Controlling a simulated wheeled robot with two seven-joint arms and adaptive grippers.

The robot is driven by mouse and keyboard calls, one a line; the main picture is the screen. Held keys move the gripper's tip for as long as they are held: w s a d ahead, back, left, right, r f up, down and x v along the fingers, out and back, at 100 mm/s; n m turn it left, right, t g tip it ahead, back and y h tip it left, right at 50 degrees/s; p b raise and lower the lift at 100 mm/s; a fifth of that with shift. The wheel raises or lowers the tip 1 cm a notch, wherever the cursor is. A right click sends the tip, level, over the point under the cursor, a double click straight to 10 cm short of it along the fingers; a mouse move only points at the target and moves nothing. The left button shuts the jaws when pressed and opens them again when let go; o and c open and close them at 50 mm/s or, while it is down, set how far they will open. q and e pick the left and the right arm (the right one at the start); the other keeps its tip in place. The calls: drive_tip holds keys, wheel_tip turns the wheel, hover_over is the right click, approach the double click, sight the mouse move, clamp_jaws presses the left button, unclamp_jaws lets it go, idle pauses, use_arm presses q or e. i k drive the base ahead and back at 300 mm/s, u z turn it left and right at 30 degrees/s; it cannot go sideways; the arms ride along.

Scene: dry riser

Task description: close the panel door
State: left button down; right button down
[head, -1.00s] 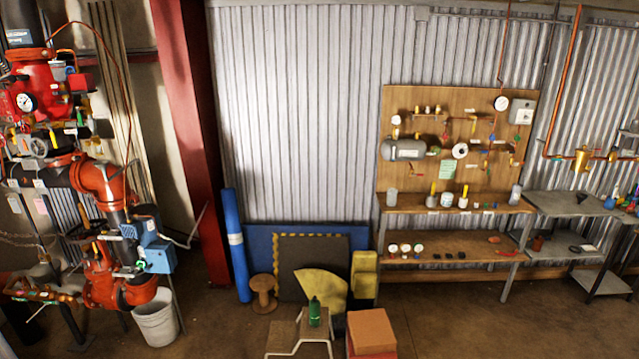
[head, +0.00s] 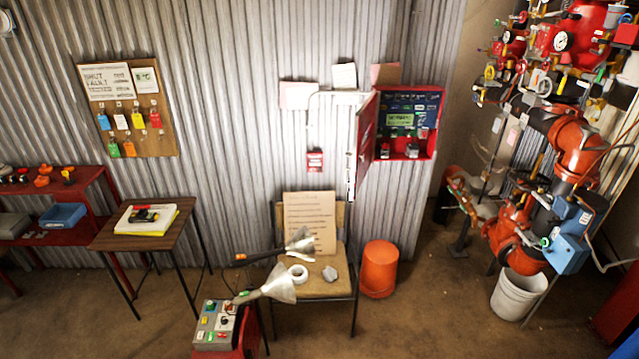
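A red panel box (head: 408,122) hangs on the corrugated wall, right of the middle of the head view. Its door (head: 362,147) stands open, swung out from the left side and seen nearly edge-on. Inside the box are a dark board with a small green display and several small parts on the bottom ledge. Neither of my grippers shows in the head view.
A chair (head: 318,286) with a board, tape roll and a lamp stands below the door. An orange bucket (head: 379,268) stands on the floor under the box. Red pipework (head: 570,150) and a white bucket (head: 519,294) are at right. A small table (head: 147,232) is at left.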

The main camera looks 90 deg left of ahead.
sight(366, 117)
drive_tip(key=u, duration=2.1)
